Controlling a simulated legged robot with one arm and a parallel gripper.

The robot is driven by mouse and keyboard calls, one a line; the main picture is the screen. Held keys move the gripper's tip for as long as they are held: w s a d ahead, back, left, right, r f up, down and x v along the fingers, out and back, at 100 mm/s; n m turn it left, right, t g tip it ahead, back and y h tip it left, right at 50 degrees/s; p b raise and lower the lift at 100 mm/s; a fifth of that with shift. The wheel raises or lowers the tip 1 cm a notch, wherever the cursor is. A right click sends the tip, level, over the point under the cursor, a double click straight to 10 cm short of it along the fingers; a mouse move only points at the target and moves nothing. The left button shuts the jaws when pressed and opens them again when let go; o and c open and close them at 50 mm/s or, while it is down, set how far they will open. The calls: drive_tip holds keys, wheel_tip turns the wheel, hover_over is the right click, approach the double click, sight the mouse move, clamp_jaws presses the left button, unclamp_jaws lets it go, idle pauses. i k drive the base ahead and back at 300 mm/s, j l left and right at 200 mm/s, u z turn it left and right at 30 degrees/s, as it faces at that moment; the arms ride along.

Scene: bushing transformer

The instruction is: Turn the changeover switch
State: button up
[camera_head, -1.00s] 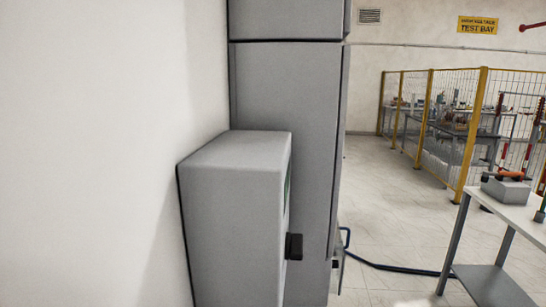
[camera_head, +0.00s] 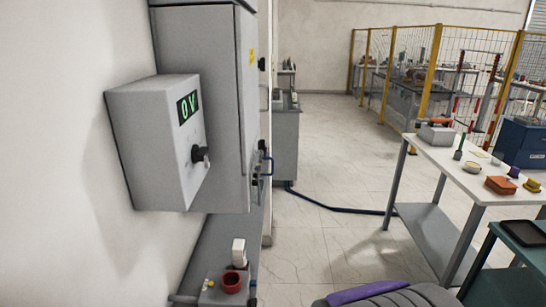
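My gripper is not in view.
A white table (camera_head: 450,160) at right holds a grey box, an orange-brown block and small cups. A green table (camera_head: 520,250) stands nearer. A blue cable (camera_head: 330,207) crosses the floor. A low bench (camera_head: 215,285) carries a red cup.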

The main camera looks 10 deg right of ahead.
sight(262, 142)
drive_tip(key=k+l, duration=0.4)
drive_tip(key=k, duration=0.25)
drive_tip(key=i+l, duration=0.25)
drive_tip(key=i, duration=0.25)
drive_tip(key=i+l, duration=0.25)
drive_tip(key=i, duration=0.25)
drive_tip(key=i+l+u, duration=0.1)
drive_tip(key=i+l, duration=0.15)
drive_tip(key=i, duration=0.25)
drive_tip(key=i+l, duration=0.3)
drive_tip(key=i, duration=0.2)
drive_tip(key=i+l, duration=0.3)
drive_tip(key=i, duration=0.15)
drive_tip(key=i+j+u, duration=0.05)
